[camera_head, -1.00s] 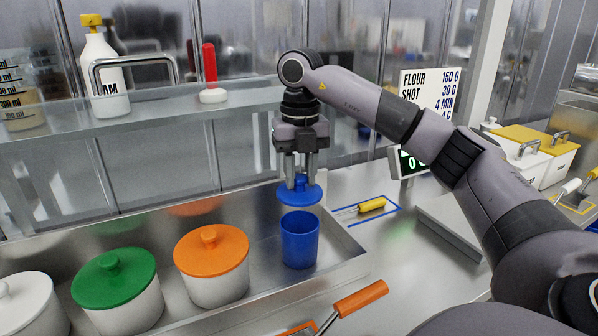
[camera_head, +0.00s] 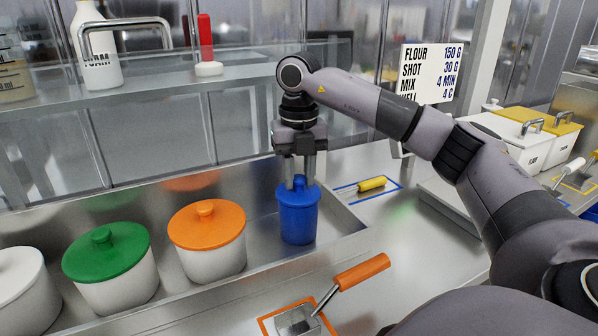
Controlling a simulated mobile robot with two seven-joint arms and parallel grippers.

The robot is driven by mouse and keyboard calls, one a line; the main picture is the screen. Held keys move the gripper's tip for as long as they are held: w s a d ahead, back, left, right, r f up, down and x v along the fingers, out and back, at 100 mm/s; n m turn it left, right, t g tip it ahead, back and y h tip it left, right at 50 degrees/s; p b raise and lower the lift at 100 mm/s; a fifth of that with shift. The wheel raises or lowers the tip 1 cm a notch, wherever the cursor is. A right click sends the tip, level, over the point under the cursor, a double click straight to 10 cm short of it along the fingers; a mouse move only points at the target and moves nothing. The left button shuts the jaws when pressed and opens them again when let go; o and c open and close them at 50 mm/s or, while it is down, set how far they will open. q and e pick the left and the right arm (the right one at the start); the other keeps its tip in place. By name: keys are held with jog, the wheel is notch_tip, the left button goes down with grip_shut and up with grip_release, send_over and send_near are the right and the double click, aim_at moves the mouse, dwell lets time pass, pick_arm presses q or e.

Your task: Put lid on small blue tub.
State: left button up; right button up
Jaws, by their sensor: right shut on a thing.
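The small blue tub (camera_head: 298,222) stands upright at the right end of the metal tray. The blue lid (camera_head: 299,193) is at the top of the tub, level and over its opening, with no gap that I can see between them. My right gripper (camera_head: 299,184) points straight down from above and is shut on the lid's knob, which its fingers partly hide. I cannot tell whether the lid is fully seated. My left gripper is not in view.
In the same metal tray (camera_head: 345,238) stand an orange-lidded tub (camera_head: 208,258), a green-lidded tub (camera_head: 108,285) and a white tub (camera_head: 22,290). A yellow-handled tool (camera_head: 371,184) lies right of the tray. An orange-handled scoop (camera_head: 361,272) lies in front.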

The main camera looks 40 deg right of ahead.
jog(key=shift+p, duration=0.5)
dwell(1.0)
jog(key=shift+f, duration=0.15)
dwell(0.8)
jog(key=shift+p, duration=0.3)
dwell(0.6)
jog(key=o, duration=1.6)
jog(key=shift+c, duration=0.2)
jog(key=shift+r+p, duration=1.2)
jog(key=shift+r, duration=2.3)
